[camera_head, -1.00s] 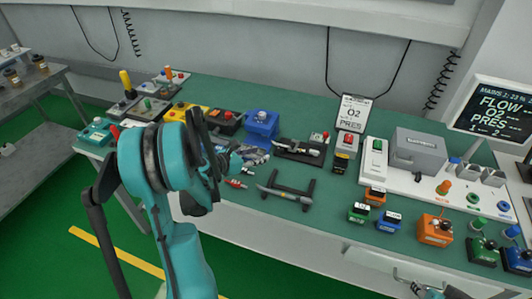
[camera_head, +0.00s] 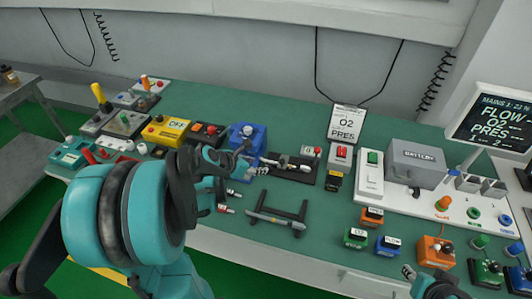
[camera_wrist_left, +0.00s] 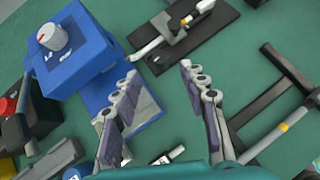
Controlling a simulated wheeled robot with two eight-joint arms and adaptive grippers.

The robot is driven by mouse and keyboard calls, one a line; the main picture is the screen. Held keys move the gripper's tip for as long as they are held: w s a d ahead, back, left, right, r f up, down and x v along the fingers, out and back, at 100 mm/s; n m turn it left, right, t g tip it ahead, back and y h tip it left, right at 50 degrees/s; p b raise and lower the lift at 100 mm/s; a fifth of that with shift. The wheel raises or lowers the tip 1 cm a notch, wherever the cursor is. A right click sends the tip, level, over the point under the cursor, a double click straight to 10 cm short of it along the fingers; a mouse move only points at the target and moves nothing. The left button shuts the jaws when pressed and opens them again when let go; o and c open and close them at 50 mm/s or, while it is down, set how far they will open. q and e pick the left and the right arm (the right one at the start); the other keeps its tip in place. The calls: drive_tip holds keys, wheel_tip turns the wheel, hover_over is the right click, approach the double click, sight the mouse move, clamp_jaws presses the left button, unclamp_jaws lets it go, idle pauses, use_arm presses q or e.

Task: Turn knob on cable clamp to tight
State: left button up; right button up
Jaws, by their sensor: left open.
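The cable clamp appears to be the blue box (camera_head: 246,141) at the back middle of the green bench. It has a round pale knob (camera_head: 248,130) on top. In the left wrist view the blue box (camera_wrist_left: 75,55) is at upper left, and its grey-white knob (camera_wrist_left: 52,38) carries a red mark. The lettering beside the knob is too blurred to read. My left gripper (camera_head: 238,165) is open and empty, in front of the box. In the wrist view its fingers (camera_wrist_left: 158,74) are right of the knob and apart from it. My right gripper (camera_head: 424,284) is partly visible at lower right; its fingers are unclear.
Right of the blue box is a black plate (camera_head: 292,170) with a lever. A black stand (camera_head: 277,220) holds a grey rod nearer the front. A yellow box (camera_head: 167,131) and a black box (camera_head: 207,134) stand left. Small coloured boxes fill the right side.

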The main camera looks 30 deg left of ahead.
sight(268, 167)
use_arm(q)
drive_tip(key=shift+w, duration=0.1)
drive_tip(key=b+x, duration=0.3)
drive_tip(key=x, duration=0.3)
drive_tip(key=shift+f, duration=0.15)
drive_tip(key=shift+w+d+f, duration=0.15)
drive_tip(key=shift+w+f, duration=0.25)
clamp_jaws()
